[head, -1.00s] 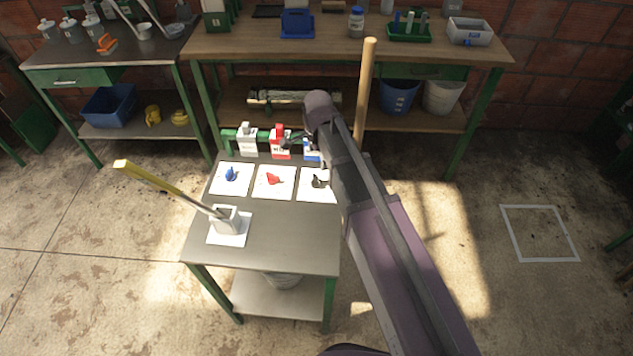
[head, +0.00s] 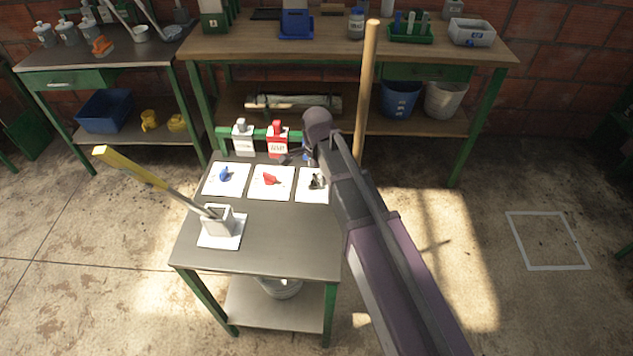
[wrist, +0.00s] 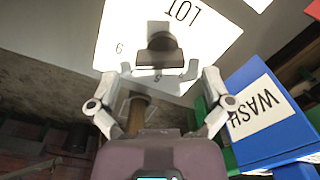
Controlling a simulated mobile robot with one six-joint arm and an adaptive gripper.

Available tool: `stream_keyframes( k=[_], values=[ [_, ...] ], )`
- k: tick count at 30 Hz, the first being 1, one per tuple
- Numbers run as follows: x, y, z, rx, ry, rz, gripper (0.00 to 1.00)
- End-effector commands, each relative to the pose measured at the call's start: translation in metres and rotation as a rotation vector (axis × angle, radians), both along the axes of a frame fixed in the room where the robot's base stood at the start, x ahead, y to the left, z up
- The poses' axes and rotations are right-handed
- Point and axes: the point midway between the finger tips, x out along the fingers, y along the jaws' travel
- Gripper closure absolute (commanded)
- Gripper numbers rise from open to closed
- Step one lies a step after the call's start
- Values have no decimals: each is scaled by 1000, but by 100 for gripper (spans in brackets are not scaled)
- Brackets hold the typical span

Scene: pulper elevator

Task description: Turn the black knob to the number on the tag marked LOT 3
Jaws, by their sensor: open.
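The black knob (head: 316,181) stands on the rightmost white plate (head: 308,192) of a small metal table. In the wrist view the black knob (wrist: 160,50) is just ahead of and between the fingertips of my gripper (wrist: 159,70), which is open. I cannot tell whether the fingers touch it. The plate (wrist: 208,38) reads LOT, with small digits around the knob, upside down. A blue stand with a white tag (wrist: 258,108) reads WASH at the right. No tag reading LOT 3 is legible. My arm hides most of my gripper in the head view.
A red knob (head: 270,180) and a blue knob (head: 225,175) sit on plates to the left. A white stand (head: 243,140) and a red stand (head: 277,140) are behind them. A yellow-handled lever (head: 130,165) rises at front left. A wooden pole (head: 366,90) stands behind my arm.

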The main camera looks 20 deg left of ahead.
Motion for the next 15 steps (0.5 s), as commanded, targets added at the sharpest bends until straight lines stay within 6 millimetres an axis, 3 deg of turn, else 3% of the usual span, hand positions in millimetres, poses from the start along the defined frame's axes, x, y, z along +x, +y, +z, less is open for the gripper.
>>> stream_keyframes(
  k=[6, 15],
  values=[
    [0, 0, -13, 0, 0, 0, 0],
    [-1, 1, -16, 0, 0, 2, 0]
  ],
)
